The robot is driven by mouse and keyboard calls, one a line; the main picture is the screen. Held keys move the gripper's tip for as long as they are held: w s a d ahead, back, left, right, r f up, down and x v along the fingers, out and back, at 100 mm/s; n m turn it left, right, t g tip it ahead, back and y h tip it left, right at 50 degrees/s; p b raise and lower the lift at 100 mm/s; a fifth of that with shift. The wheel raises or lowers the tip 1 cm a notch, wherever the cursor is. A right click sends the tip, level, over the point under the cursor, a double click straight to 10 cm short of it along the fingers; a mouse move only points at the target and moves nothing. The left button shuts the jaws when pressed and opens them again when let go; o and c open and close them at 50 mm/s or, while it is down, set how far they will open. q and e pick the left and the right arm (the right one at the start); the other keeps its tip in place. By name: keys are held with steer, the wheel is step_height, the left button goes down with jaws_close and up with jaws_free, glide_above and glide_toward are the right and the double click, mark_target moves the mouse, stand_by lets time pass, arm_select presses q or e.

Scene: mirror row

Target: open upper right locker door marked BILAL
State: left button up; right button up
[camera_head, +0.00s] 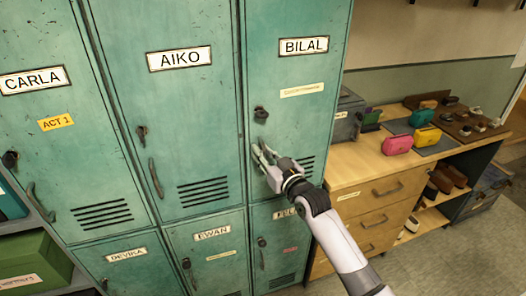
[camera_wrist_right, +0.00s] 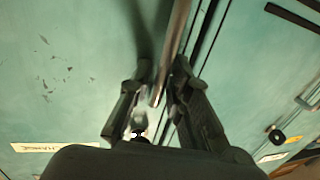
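The upper right locker door marked BILAL (camera_head: 300,110) is green and looks shut, with a dark lock knob (camera_head: 261,115) near its left edge. My right gripper (camera_head: 264,152) is at that door's handle, below the knob, and hides most of the handle. In the right wrist view the metal handle bar (camera_wrist_right: 178,30) runs between the two fingers of the right gripper (camera_wrist_right: 162,72). The fingers stand apart with a gap beside the bar, so they look open around it. My left gripper is not in view.
Locker doors marked AIKO (camera_head: 180,110) and CARLA (camera_head: 60,130) are shut to the left. Lower lockers sit beneath. A wooden cabinet (camera_head: 375,190) with bags and shoes stands close on the right. The floor (camera_head: 470,250) at lower right is clear.

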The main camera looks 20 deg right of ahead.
steer(key=shift+w, duration=0.1)
steer(key=shift+c, duration=0.4)
jaws_close()
stand_by(0.3)
